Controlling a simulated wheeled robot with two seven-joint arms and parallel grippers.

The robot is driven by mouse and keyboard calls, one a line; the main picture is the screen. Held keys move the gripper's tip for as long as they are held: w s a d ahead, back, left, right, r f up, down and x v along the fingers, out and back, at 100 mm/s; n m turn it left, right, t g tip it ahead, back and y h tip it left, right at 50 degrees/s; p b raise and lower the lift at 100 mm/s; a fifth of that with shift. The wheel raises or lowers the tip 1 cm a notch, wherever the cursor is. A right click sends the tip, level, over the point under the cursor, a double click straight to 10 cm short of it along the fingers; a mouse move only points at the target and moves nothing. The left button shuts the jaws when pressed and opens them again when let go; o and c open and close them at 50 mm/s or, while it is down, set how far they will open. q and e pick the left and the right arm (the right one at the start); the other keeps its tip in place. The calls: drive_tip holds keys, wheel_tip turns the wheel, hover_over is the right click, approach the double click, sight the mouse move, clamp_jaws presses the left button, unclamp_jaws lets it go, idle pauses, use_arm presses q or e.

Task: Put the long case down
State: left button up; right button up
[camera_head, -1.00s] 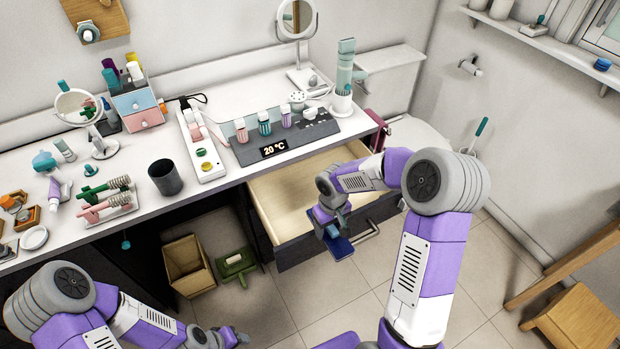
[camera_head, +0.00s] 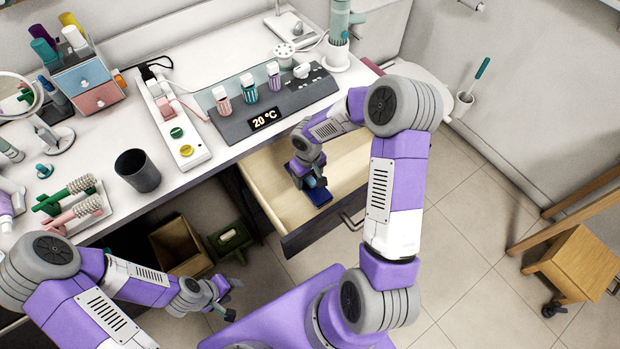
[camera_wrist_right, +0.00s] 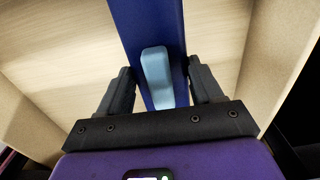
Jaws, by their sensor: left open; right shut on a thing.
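The long case is dark blue (camera_head: 320,197) with a light blue raised grip (camera_wrist_right: 156,78) on top. My right gripper (camera_head: 308,182) is shut on that grip, as the right wrist view shows with one finger on each side. The case is over the open drawer (camera_head: 275,190), inside its walls near the front. I cannot tell whether it touches the drawer floor. My left gripper (camera_head: 226,300) is open and empty, low at the front, away from the table.
The vanity top holds a grey panel (camera_head: 290,103) with several small bottles, a white power strip (camera_head: 172,130) and a dark cup (camera_head: 138,170). A cardboard box (camera_head: 180,245) and a green item (camera_head: 230,240) are on the floor. The drawer's back and right are bare.

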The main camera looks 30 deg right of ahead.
sight(308, 187)
drive_tip(key=shift+f+b, duration=0.85)
drive_tip(key=shift+f, duration=2.25)
drive_tip(key=o, duration=0.7)
drive_tip(key=shift+f, duration=0.2)
drive_tip(key=shift+c, duration=0.2)
drive_tip(key=o, duration=0.5)
drive_tip(key=shift+r, duration=0.1)
drive_tip(key=shift+c, duration=0.2)
drive_tip(key=shift+r, duration=0.1)
wheel_tip(308, 187, up, 12)
drive_tip(key=p, duration=0.4)
